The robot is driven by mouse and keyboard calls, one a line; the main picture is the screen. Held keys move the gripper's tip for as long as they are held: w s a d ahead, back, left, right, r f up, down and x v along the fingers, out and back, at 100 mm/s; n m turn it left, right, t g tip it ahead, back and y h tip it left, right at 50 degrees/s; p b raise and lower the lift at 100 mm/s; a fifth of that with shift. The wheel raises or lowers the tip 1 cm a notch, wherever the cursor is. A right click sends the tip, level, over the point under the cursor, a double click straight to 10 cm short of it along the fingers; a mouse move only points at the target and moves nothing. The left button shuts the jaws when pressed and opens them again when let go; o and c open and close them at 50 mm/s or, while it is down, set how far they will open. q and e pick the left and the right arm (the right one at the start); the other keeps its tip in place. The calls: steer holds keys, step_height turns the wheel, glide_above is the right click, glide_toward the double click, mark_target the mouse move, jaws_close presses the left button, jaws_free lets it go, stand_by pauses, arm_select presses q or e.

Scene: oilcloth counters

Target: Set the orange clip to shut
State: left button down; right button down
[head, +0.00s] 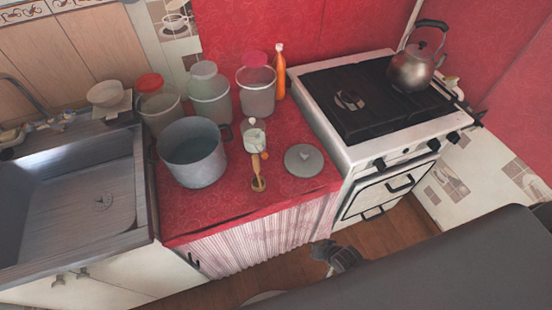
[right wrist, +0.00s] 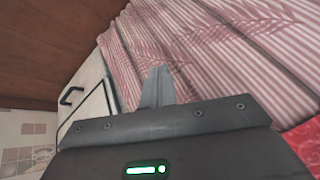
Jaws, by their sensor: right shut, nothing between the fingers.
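A small orange piece (head: 265,155) shows on the red counter beside a small glass jar (head: 254,135); it is too small to tell whether it is the clip, or whether it is open or shut. My right gripper (head: 328,252) is low in front of the counter, below its top and well away from the orange piece. In the right wrist view its fingers (right wrist: 157,85) are together and empty, in front of the striped curtain. My left gripper is not in view.
A grey pot (head: 193,152), a grey lid (head: 304,159) and a wooden-handled tool (head: 257,172) surround the orange piece. Tall jars (head: 209,98) and an orange bottle (head: 279,72) stand behind. The stove (head: 375,110) is right, the sink (head: 75,195) left. The counter's front edge is partly clear.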

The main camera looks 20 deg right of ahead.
steer(key=w+a+r+m+t+y, duration=0.1)
steer(key=w+r+m, duration=0.3)
steer(key=r, duration=0.4)
steer(key=w+a+r+m+t+y+p, duration=0.1)
steer(key=w+r+m+t+y, duration=0.2)
steer(key=r, duration=0.6)
steer(key=w+a+r+m+t+y, duration=0.1)
steer(key=w+r+m+t+y, duration=0.1)
steer(key=w+r+m+t, duration=0.2)
steer(key=shift+w+r+m+y+p, duration=0.15)
steer(key=shift+w+r+m, duration=0.4)
steer(key=shift+r+m, duration=0.2)
steer(key=shift+w+r+m+y+p, duration=0.1)
steer(key=shift+w+r+m, duration=0.5)
steer(key=shift+r, duration=0.3)
steer(key=shift+w+r+m+y+p, duration=0.15)
steer(key=shift+w+r+m, duration=0.3)
steer(key=shift+r+m, duration=0.35)
steer(key=shift+w+r+m+t+y, duration=0.1)
steer(key=shift+r+m+t+y, duration=0.2)
steer(key=shift+m, duration=0.35)
steer(key=shift+w+r+m+t+y, duration=0.1)
steer(key=shift+r+m+y, duration=0.1)
steer(key=shift+m+y, duration=0.3)
steer(key=p, duration=0.2)
glide_toward(262, 152)
steer(key=x, duration=0.4)
steer(key=shift+f, duration=0.3)
